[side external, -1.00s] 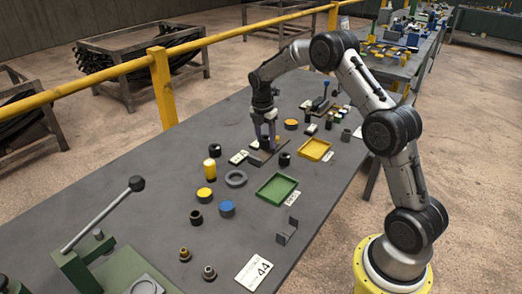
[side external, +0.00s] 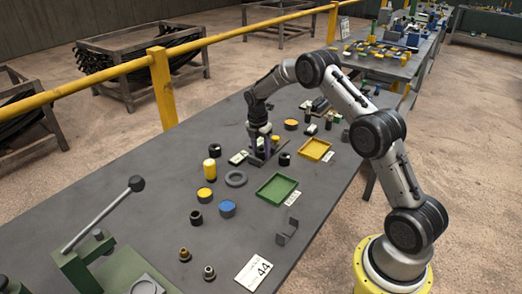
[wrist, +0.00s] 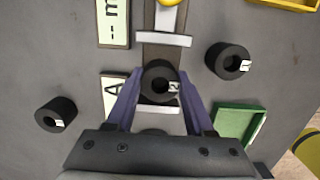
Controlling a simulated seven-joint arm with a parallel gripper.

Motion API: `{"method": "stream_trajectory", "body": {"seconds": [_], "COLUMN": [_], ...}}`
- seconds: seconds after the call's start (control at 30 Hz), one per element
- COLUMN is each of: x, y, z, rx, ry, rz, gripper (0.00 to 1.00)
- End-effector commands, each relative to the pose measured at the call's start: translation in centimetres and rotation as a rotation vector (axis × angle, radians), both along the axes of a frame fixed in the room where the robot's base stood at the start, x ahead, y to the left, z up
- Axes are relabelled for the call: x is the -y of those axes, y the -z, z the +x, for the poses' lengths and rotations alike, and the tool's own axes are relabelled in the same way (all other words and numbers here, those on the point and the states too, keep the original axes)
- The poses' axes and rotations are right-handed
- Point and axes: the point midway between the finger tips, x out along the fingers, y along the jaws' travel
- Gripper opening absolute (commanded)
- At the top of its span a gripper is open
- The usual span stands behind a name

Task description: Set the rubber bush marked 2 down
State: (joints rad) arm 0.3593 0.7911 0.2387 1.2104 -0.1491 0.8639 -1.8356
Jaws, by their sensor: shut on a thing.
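My gripper (wrist: 160,82) is shut on a black, ring-shaped rubber bush (wrist: 157,72), its purple fingers on either side. The bush has a white tag whose mark looks like a 2. It is over a brown strip (wrist: 168,22) with white bands; I cannot tell whether it touches the strip. In the side view my gripper (side external: 260,152) is low over the table, and the held bush cannot be made out.
Similar black bushes stand to the right (wrist: 228,60) and left (wrist: 56,114). Lettered cards (wrist: 113,22) lie left of the strip. A green tray (side external: 262,197) and a yellow tray (side external: 304,154) are nearby. Open table lies to the far left.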

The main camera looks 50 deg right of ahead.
Motion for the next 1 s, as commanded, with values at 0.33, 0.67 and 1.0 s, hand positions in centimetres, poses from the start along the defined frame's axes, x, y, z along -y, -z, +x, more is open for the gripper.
{"method": "stream_trajectory", "body": {"seconds": [0.33, 0.67, 1.0], "x": [0.0, -0.3, -1.1], "y": [0.2, -2.7, -9.4], "z": [0.0, 0.1, 0.1], "rx": [0.0, 0.005, 0.003], "ry": [0.0, 0.0, 0.0], "rz": [0.0, -0.001, -0.001], "gripper": [0.66, 0.66, 0.66]}}
